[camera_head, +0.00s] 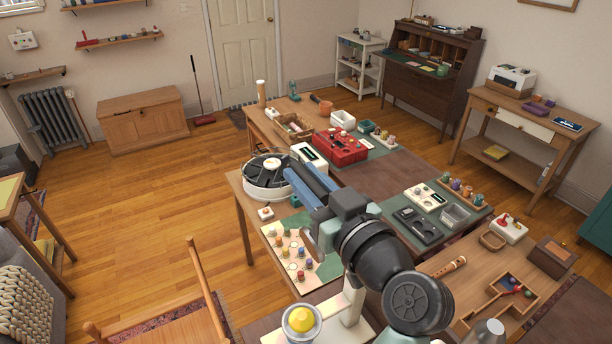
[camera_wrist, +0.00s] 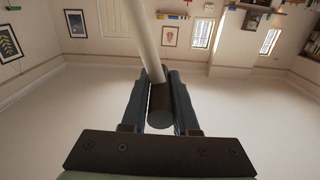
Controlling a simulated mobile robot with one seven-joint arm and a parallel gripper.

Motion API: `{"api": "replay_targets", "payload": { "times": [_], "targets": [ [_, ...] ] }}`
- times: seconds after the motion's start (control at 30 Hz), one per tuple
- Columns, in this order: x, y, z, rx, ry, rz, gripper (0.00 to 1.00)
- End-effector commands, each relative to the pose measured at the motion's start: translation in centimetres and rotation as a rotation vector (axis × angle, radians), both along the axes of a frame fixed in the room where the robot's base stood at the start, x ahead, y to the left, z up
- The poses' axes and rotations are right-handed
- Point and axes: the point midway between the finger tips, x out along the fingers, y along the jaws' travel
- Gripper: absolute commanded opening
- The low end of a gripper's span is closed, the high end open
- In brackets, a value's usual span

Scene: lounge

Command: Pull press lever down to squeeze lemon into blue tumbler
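The press lever shows in the wrist view as a cream rod (camera_wrist: 144,40) with a dark cylindrical grip (camera_wrist: 160,105). My gripper (camera_wrist: 160,85) has its two blue-grey fingers closed on either side of that grip. In the head view my gripper (camera_head: 299,171) points away to the upper left, and my arm hides the lever. The cream press body (camera_head: 352,308) stands at the bottom centre, partly behind my arm. A yellow lemon (camera_head: 300,319) sits in a pale round cup beside it. I cannot make out the blue tumbler.
A white round tray (camera_head: 262,190) and a peg board (camera_head: 284,262) with coloured pegs lie on the table left of my arm. A red box (camera_head: 340,150) stands beyond my gripper. A recorder (camera_head: 450,267) and a wooden tray (camera_head: 500,312) lie at right. A chair (camera_head: 165,325) stands at lower left.

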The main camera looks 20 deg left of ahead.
Motion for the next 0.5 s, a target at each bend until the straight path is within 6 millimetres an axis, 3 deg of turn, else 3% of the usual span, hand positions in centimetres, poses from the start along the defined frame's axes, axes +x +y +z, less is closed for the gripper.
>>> {"api": "replay_targets", "payload": {
  "times": [0.03, 0.13, 0.5],
  "targets": [
    [-0.01, -0.01, 0.03, 0.0, 0.0, 0.0, 0.16],
    [-0.01, -0.02, 0.03, 0.001, -0.001, 0.0, 0.0],
    [-0.02, -0.02, 0.06, 0.001, 0.0, 0.0, 0.0]
  ]
}}
